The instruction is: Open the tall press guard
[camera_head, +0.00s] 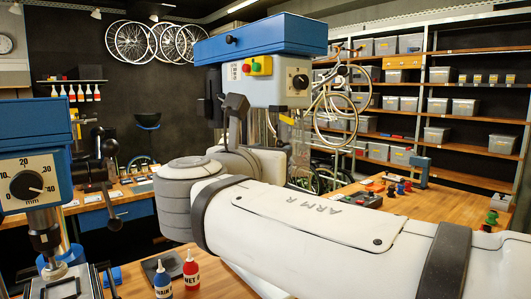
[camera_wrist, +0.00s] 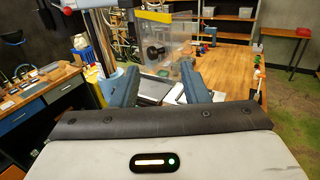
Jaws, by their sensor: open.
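In the head view my arm hides most of the guard. My gripper (camera_wrist: 159,70) has two blue-grey fingers spread apart, with nothing between them, in front of the guard's lower part. I cannot tell whether they touch it.
A second blue press (camera_head: 35,165) stands at the left. A blue bottle (camera_head: 162,281) and a red bottle (camera_head: 191,270) stand near the front. The wooden bench (camera_wrist: 233,57) has free room right of the press. Shelves (camera_head: 440,70) with grey bins line the back.

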